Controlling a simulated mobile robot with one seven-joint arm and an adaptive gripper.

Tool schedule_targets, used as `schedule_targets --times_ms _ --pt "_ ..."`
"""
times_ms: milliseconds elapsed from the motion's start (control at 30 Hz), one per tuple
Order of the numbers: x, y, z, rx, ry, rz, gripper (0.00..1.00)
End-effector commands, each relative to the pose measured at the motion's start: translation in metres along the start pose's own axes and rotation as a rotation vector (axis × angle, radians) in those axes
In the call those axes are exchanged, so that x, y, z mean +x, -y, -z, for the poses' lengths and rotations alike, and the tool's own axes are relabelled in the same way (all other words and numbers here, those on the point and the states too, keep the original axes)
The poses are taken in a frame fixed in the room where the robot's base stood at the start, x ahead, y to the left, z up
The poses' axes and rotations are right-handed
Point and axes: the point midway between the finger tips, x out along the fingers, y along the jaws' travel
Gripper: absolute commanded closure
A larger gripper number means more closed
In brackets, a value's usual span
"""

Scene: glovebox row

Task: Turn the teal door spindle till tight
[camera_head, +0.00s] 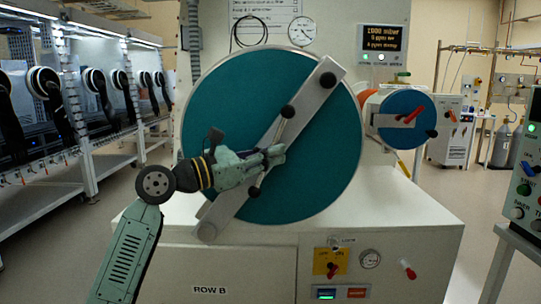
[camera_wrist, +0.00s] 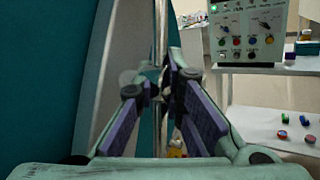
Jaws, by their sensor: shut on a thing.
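The large round teal door (camera_head: 325,150) faces me, with a grey clamp bar (camera_head: 318,88) running diagonally across it. The spindle's silver tommy bar (camera_head: 283,128) lies nearly along the clamp bar, tilted to the upper right, with a black knob at its upper end and another at its lower end. My gripper (camera_head: 277,154) reaches in from the left and is shut on the tommy bar near its middle, hiding the hub. In the wrist view the bar (camera_wrist: 161,35) runs upright between the two purple-padded fingers of my gripper (camera_wrist: 160,85).
A smaller blue door (camera_head: 405,105) with a red handle stands to the right. A white ledge (camera_head: 400,215) lies below the teal door. A yellow-plated switch and a red-handled valve are on the panel beneath. A control box (camera_head: 525,190) stands at the right edge.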

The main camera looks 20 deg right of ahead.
Motion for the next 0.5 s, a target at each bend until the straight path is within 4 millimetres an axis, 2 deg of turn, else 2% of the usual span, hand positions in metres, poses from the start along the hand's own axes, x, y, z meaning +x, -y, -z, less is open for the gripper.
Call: schedule_targets --times_ms 200,500 --pt "0.0009 0.0003 0.0009 0.05 -0.087 0.026 1.0" --pt "0.0007 0.0003 0.0013 0.074 -0.128 0.038 1.0"
